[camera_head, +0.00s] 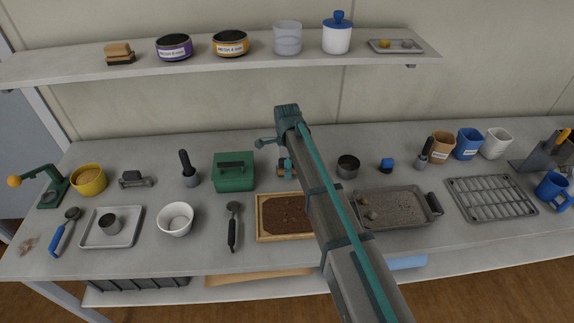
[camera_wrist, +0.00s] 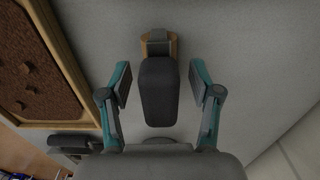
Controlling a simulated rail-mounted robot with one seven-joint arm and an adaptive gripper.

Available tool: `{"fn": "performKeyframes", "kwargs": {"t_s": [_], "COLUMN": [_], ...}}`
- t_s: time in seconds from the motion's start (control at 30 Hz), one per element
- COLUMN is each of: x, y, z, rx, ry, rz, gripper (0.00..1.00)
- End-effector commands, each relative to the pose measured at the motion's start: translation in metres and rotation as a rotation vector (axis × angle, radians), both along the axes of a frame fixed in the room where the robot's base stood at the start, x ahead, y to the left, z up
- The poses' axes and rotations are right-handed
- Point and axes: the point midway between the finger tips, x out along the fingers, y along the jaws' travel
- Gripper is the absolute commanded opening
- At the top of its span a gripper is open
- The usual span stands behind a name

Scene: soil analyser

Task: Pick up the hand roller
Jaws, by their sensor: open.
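In the wrist view, what looks like the hand roller (camera_wrist: 158,92) lies on the grey bench top. It has a thick dark grey grip, and a tan and grey metallic end at the top of the picture. My gripper (camera_wrist: 160,85) is open, with one teal finger on each side of the dark grip and a visible gap on both sides. I cannot tell how far the fingers are above the bench. In the head view my gripper (camera_head: 286,167) is just behind the soil tray, and my arm hides most of the roller there.
The wood-framed soil tray (camera_head: 284,236) lies close by in front; its frame also shows in the wrist view (camera_wrist: 72,62). A green box (camera_head: 233,177) stands left, a dark cup (camera_head: 347,166) right. A shelf (camera_head: 230,58) with several containers runs above the bench's back.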

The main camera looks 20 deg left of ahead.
Motion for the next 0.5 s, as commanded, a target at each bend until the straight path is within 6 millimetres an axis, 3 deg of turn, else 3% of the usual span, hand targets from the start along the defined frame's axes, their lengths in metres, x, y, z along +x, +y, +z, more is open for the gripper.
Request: {"fn": "performKeyframes", "kwargs": {"t_s": [0.2,0.5], "x": [0.0001,0.0001], "y": [0.0,0.0], "z": [-0.0015,-0.0013], "rx": [0.0,0.0], "ry": [-0.001,0.0], "rz": [0.0,0.0], "gripper": [0.63,0.15]}}
